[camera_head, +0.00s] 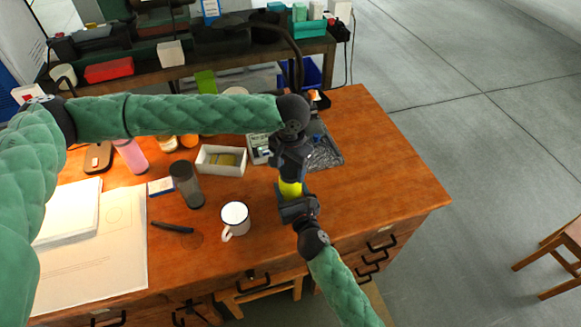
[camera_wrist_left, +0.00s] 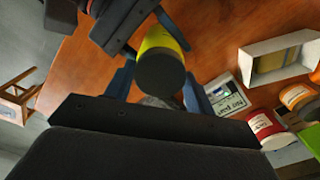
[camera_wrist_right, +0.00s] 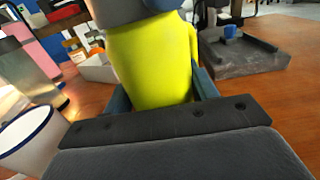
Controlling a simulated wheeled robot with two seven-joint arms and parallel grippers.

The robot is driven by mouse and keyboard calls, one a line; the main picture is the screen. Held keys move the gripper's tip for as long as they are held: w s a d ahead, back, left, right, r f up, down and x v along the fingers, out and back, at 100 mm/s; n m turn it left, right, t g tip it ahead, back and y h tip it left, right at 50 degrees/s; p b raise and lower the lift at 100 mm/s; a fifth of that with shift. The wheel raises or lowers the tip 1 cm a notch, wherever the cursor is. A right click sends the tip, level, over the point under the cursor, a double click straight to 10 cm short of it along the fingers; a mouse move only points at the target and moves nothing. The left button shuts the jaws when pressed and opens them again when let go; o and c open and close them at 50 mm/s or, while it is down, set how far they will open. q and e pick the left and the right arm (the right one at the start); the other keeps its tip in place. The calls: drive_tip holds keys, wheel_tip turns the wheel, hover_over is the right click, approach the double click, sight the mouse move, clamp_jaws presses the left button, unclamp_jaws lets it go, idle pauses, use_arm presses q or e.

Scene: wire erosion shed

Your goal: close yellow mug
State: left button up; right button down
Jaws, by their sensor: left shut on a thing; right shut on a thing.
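The yellow mug (camera_head: 290,188) is a travel mug between my two grippers, above the right part of the wooden desk. My left gripper (camera_head: 289,172) is at its top end, shut on the dark grey lid (camera_wrist_left: 161,75). The yellow body (camera_wrist_left: 159,38) also shows there, beyond the lid. My right gripper (camera_head: 291,203) is shut on the mug's yellow body, which fills the middle of the right wrist view (camera_wrist_right: 150,65). The lid seems to sit on the body; whether it is fully tight cannot be told.
A white enamel mug (camera_head: 235,217) stands left of my right gripper, with a dark grey tumbler (camera_head: 187,187) farther left. A white open box (camera_head: 221,171) and a grey tray (camera_head: 327,156) lie behind. The desk's right end (camera_head: 395,190) is clear.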

use_arm(q)
drive_tip(key=m, duration=1.7)
drive_tip(key=shift+w, duration=0.1)
drive_tip(key=o, duration=1.1)
drive_tip(key=shift+r, duration=2.25)
